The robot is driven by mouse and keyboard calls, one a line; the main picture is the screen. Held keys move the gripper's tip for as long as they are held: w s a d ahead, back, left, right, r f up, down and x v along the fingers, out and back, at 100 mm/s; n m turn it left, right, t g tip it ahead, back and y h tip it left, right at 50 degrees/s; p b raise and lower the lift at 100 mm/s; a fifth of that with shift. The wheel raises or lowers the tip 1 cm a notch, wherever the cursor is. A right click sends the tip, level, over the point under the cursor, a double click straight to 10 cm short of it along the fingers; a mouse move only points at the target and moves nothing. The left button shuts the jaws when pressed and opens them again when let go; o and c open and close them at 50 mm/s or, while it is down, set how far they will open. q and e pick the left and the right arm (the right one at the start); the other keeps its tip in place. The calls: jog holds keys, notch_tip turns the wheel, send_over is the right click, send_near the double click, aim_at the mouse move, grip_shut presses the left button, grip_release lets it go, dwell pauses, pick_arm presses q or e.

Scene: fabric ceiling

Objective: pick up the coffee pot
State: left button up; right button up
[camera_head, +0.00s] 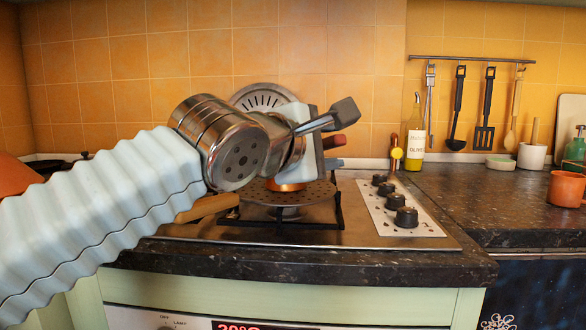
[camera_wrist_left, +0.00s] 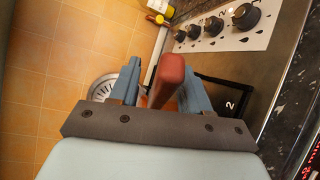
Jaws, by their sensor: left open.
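The coffee pot (camera_head: 288,187) stands on the hob, mostly hidden behind my left wrist and gripper. Only its coppery lower part and its red-brown handle (camera_head: 334,141) show in the head view. My left gripper (camera_head: 341,137) is at the handle, with one finger above it and one below. In the left wrist view the handle (camera_wrist_left: 168,78) lies between the two blue-grey fingers (camera_wrist_left: 157,72), closer to the right one. The fingers are apart; whether either touches the handle I cannot tell. My right gripper is not in view.
A flat perforated pan (camera_head: 293,196) with a wooden handle (camera_head: 207,207) sits on the burner grate. Black knobs (camera_head: 406,217) line the hob's right side. An oil bottle (camera_head: 415,130) and a brass-coloured object (camera_head: 396,153) stand behind. The dark right counter (camera_head: 470,195) has free room.

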pick_arm(q)
grip_shut()
dwell(1.4)
